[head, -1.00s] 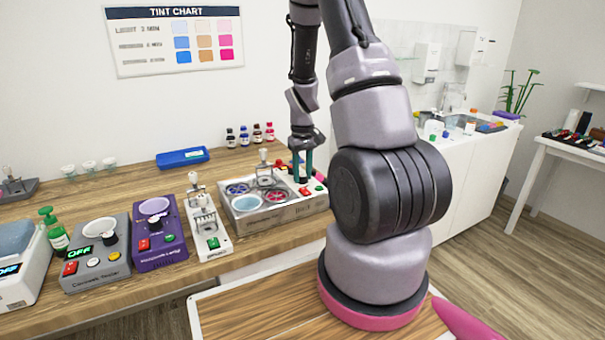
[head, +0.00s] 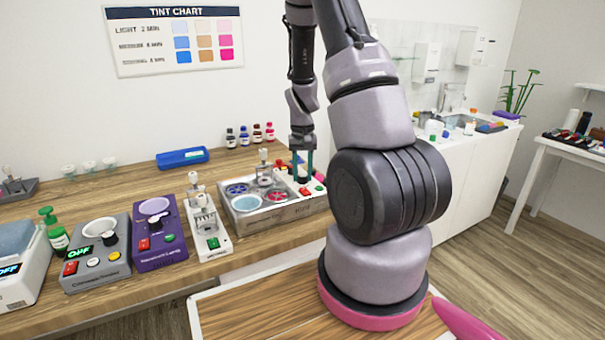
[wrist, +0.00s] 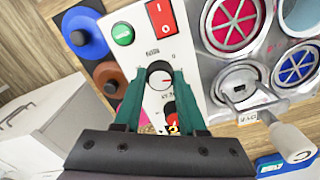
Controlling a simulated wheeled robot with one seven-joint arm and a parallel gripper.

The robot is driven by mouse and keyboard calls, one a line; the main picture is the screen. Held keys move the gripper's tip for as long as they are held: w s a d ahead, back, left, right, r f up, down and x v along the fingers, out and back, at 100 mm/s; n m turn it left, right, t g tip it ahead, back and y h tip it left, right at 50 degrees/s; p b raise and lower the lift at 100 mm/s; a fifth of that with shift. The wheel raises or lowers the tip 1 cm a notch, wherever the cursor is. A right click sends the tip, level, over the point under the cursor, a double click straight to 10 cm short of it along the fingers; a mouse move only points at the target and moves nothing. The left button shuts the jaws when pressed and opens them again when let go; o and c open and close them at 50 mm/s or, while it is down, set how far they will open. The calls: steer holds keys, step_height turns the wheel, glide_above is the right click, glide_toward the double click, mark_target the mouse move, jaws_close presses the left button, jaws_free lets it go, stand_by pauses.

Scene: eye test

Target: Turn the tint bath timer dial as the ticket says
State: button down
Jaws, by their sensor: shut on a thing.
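The tint bath (head: 262,222) is a silver unit with several round wells and a white control panel (wrist: 152,48) on its right side. I cannot make out a ticket.
A tint chart (head: 175,40) hangs on the wall.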

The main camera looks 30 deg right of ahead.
mark_target(302, 175)
steer(key=shift+c, duration=2.4)
jaws_free()
step_height(302, 175, up, 11)
steer(key=shift+f, duration=0.1)
